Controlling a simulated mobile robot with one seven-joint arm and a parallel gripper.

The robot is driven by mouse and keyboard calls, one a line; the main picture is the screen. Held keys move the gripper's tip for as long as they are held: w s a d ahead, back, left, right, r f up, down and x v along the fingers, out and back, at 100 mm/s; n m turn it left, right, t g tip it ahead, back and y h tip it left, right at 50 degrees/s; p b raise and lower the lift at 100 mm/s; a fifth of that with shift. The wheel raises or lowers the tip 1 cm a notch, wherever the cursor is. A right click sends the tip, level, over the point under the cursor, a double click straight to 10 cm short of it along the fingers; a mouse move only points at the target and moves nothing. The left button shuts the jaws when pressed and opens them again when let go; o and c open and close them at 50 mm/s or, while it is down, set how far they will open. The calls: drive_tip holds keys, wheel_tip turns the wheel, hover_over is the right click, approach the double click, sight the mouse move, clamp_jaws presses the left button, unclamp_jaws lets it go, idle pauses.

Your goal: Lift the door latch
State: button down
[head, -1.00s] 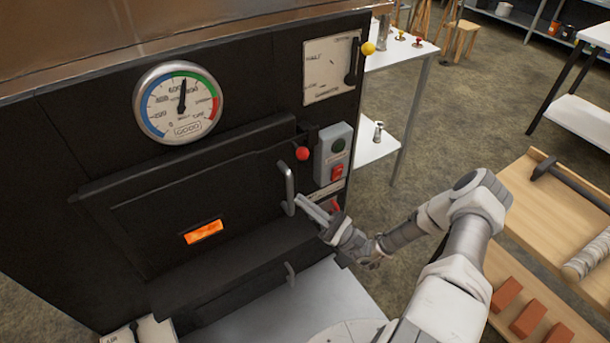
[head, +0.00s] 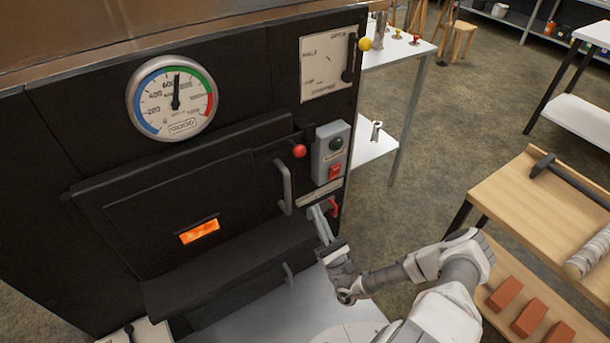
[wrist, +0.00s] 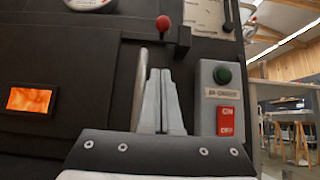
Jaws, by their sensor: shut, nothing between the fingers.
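The door latch is a dark bar with a red ball knob (head: 299,151) at the upper right of the black firebox door (head: 155,215). The knob also shows in the wrist view (wrist: 163,23), above and just beyond my fingertips. A grey upright door handle (head: 285,187) stands below the knob. It shows in the wrist view (wrist: 140,85) just left of my fingers. My gripper (head: 315,211) is shut and empty, below and right of the knob. In the wrist view its fingers (wrist: 160,74) point up, side by side. I see no contact with the knob.
A grey switch box (head: 331,152) with green and red buttons is right of the latch. A small red hook (head: 333,207) lies beneath it, close to my gripper. A glowing orange window (head: 199,231) is in the door. A round gauge (head: 172,98) is above.

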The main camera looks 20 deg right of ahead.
drive_tip(key=s+r+x, duration=0.2)
drive_tip(key=x, duration=1)
drive_tip(key=shift+w+d+r, duration=0.25)
drive_tip(key=shift+w+r, duration=0.05)
drive_tip(key=shift+r, duration=0.05)
